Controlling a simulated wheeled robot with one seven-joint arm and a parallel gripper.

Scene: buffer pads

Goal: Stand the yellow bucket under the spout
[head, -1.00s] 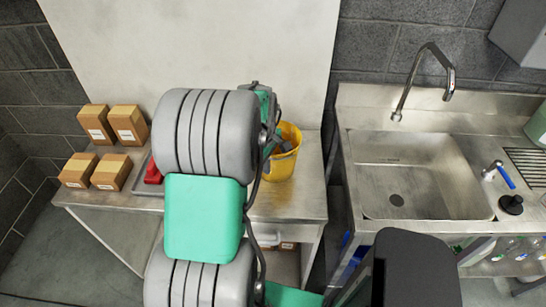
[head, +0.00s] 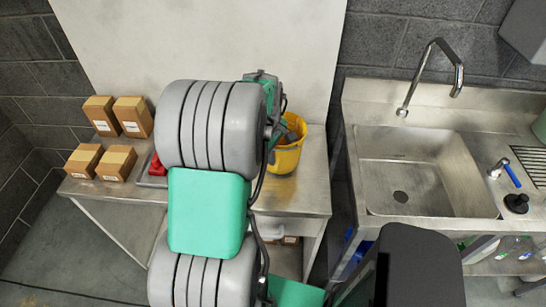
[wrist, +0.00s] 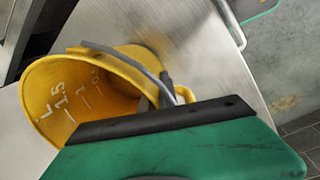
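The yellow bucket (head: 289,159) stands on the steel table, right of my arm in the head view. In the wrist view the bucket (wrist: 60,80) shows its open mouth, white marks on its inner wall and a grey handle across it. My gripper (head: 284,133) is at the bucket's rim, partly hidden by my arm. In the wrist view my green gripper housing covers most of the gripper (wrist: 168,92), so whether its fingers close on the rim or handle is hidden. The spout (head: 457,88) bends over the sink (head: 425,165) at the right, with nothing under it.
The steel table (head: 310,195) also holds several cardboard boxes (head: 115,162) at the left and a red item (head: 157,166) beside my arm. A narrow gap separates table and sink unit.

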